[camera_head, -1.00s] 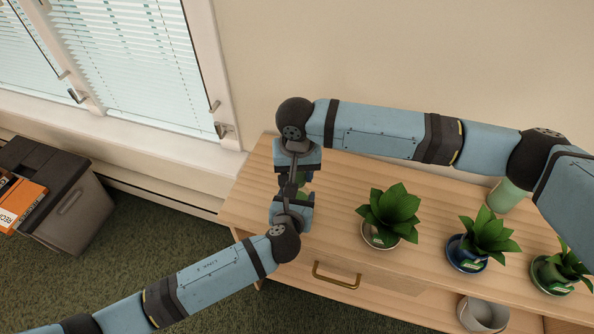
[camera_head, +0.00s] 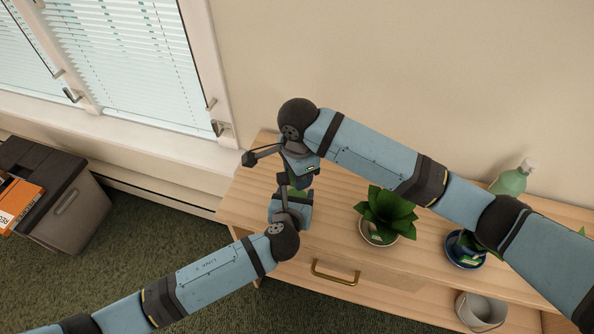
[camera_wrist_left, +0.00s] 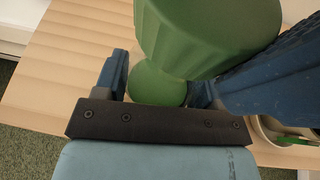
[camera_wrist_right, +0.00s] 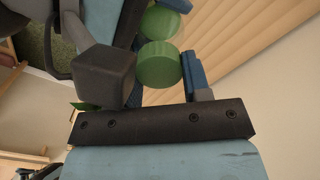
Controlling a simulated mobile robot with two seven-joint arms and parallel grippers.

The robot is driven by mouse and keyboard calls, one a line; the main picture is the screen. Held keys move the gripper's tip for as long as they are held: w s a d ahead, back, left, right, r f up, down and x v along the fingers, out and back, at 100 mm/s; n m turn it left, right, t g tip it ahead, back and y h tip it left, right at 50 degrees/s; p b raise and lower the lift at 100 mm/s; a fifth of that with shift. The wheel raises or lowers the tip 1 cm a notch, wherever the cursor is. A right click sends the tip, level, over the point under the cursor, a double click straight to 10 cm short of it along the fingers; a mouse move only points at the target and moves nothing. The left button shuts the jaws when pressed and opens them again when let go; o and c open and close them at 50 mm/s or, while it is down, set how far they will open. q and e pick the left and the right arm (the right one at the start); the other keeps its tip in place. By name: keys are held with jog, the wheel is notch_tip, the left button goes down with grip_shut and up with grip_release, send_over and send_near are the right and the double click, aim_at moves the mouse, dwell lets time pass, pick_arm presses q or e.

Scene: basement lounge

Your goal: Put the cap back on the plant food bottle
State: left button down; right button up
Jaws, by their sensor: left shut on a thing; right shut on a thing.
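My right gripper (camera_head: 297,174) is directly above and close to the left one, tilted. In the right wrist view it is shut on a short green cylinder, the cap (camera_wrist_right: 158,65). More green shows just beyond the cap. The fingers hide most of both pieces in the head view, so I cannot tell whether they touch.
The wooden cabinet (camera_head: 335,225) holds potted plants, one (camera_head: 387,213) just right of the grippers. A pale green bottle (camera_head: 513,180) stands at the back right by the wall. A white pot (camera_head: 481,311) is low at the front. A grey bin (camera_head: 68,225) stands left.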

jog(key=shift+s+f, duration=0.1)
jog(key=shift+s, duration=0.05)
jog(key=o, duration=0.9)
jog(key=shift+r, duration=2.4)
jog(key=shift+c, duration=0.2)
